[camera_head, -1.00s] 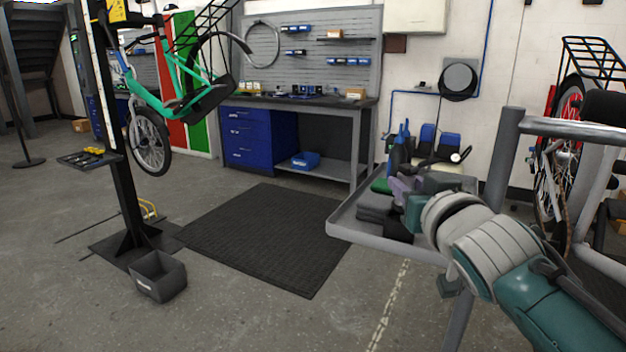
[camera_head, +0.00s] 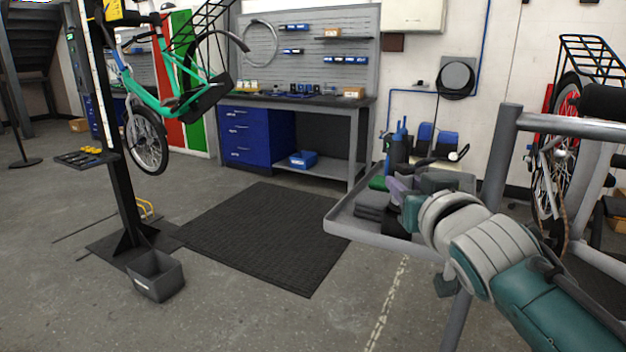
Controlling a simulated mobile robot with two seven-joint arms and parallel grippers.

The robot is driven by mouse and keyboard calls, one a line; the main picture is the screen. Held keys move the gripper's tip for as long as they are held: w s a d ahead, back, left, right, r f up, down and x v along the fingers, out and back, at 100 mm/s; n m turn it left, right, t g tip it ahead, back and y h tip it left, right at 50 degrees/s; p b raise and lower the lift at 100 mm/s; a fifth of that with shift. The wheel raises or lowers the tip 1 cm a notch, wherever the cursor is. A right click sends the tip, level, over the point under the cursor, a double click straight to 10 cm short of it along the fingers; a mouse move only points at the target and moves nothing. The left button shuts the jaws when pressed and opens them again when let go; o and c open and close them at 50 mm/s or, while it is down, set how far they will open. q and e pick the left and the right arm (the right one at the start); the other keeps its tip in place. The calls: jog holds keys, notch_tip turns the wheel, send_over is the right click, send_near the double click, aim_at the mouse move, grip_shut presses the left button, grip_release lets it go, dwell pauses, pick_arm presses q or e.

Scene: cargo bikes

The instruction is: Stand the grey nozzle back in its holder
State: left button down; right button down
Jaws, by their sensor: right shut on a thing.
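My right arm comes in from the lower right. Its gripper (camera_head: 405,198) is over the grey tray (camera_head: 375,242), with its fingers mostly hidden behind the wrist. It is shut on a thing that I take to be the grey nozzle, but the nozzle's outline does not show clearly. A lilac-grey piece (camera_head: 398,188) shows at the gripper's tip. A dark grey block (camera_head: 446,182) is just to the right of it in the picture; I cannot tell whether it is the holder. My left gripper is not in view.
Folded grey cloths (camera_head: 370,207), a green item (camera_head: 379,183) and dark blue bottles (camera_head: 397,152) are on or behind the tray. A grey tubular frame (camera_head: 500,150) stands right of it. A black mat (camera_head: 265,235) lies on clear floor to the left.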

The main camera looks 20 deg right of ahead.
jog(key=shift+f, duration=0.15)
dwell(0.3)
jog(key=shift+f+b, duration=0.65)
jog(key=shift+b, duration=0.05)
jog(key=shift+c, duration=2)
grip_release()
